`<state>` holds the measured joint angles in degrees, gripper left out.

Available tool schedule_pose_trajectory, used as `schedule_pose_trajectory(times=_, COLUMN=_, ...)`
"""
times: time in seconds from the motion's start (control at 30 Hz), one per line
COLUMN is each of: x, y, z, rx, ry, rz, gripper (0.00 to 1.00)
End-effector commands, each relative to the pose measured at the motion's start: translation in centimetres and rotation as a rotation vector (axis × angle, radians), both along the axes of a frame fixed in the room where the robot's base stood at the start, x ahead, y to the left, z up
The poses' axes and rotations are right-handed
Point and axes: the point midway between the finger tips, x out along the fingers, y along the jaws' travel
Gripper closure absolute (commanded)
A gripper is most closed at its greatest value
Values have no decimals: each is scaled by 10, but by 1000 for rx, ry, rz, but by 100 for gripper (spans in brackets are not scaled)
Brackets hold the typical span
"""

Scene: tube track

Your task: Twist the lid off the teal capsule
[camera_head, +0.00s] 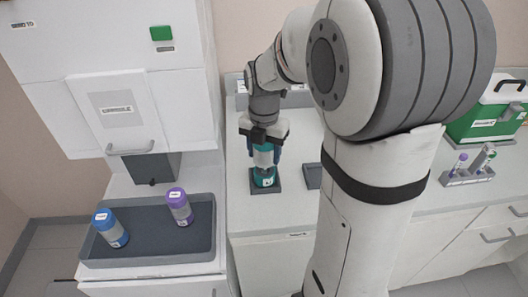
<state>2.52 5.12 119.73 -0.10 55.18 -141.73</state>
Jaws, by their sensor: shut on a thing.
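The teal capsule (264,177) stands upright in a dark square holder (283,185) on the white counter. My gripper (264,150) points straight down over it, with a finger on each side of the capsule's upper part. It is shut on the top of the capsule, where the lid sits. My gripper's body hides most of the lid, so I cannot tell whether the lid is loose or has turned.
A grey tray (150,248) at left holds a blue capsule (110,228) and a purple capsule (179,206). A small empty dark holder (312,176) lies right of the teal capsule. A tube rack (468,177) and green case (490,122) stand at right. My arm hides the counter's middle.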

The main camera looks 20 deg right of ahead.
Motion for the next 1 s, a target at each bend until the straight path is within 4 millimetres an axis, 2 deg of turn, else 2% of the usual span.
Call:
schedule_pose_trajectory(times=0.03, x=0, y=0, z=7, rx=0, ry=-1, rz=0, gripper=75)
schedule_pose_trajectory(times=0.7, x=0, y=0, z=54, rx=0, ry=-1, rz=0, gripper=75)
schedule_pose_trajectory(times=1.0, x=0, y=0, z=58, rx=0, ry=0, rz=0, gripper=75)
